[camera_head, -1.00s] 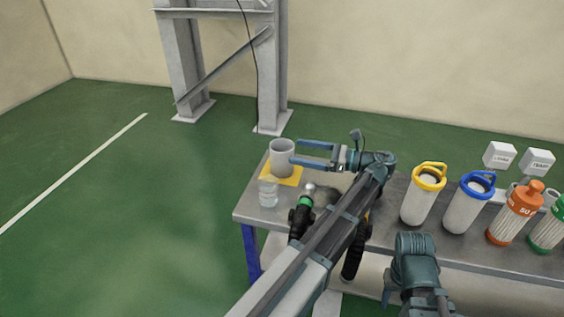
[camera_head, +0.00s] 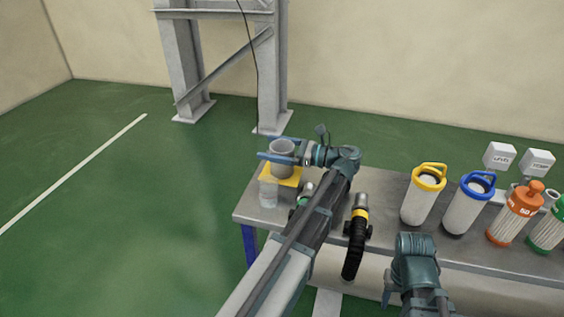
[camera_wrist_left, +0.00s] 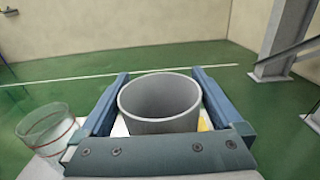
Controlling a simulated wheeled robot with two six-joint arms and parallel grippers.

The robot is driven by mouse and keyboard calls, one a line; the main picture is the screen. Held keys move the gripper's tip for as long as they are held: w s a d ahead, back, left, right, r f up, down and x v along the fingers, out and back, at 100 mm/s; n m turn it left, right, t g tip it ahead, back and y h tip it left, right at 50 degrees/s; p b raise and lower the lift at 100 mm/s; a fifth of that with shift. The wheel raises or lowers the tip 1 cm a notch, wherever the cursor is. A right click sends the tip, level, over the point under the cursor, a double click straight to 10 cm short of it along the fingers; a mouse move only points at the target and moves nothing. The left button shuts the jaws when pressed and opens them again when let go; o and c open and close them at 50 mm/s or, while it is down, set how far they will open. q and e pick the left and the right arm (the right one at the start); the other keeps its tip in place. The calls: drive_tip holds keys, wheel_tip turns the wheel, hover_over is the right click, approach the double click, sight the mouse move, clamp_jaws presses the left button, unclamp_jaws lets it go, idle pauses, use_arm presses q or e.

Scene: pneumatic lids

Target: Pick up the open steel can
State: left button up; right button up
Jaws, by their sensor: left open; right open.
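The open steel can (camera_head: 282,160) is a grey cylinder with an open top. It stands upright on a yellow mat (camera_head: 287,182) at the left end of the table. My left gripper (camera_head: 262,156) is open, with one finger on each side of the can. In the left wrist view the can (camera_wrist_left: 160,103) sits between the two blue fingers (camera_wrist_left: 160,76), and I cannot tell whether they touch it. My right gripper is not clearly visible; part of my right arm shows at the lower right of the head view.
A clear glass container (camera_head: 268,192) stands just in front of the can. A black hose with a yellow band (camera_head: 356,230) hangs at the front edge. Canisters with yellow (camera_head: 422,200) and blue (camera_head: 468,205) handles and an orange one (camera_head: 514,215) stand to the right.

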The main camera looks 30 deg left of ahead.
use_arm(q)
drive_tip(key=c, duration=1.2)
wheel_tip(320, 180, up, 10)
drive_tip(key=p, duration=1)
drive_tip(key=shift+r, duration=0.1)
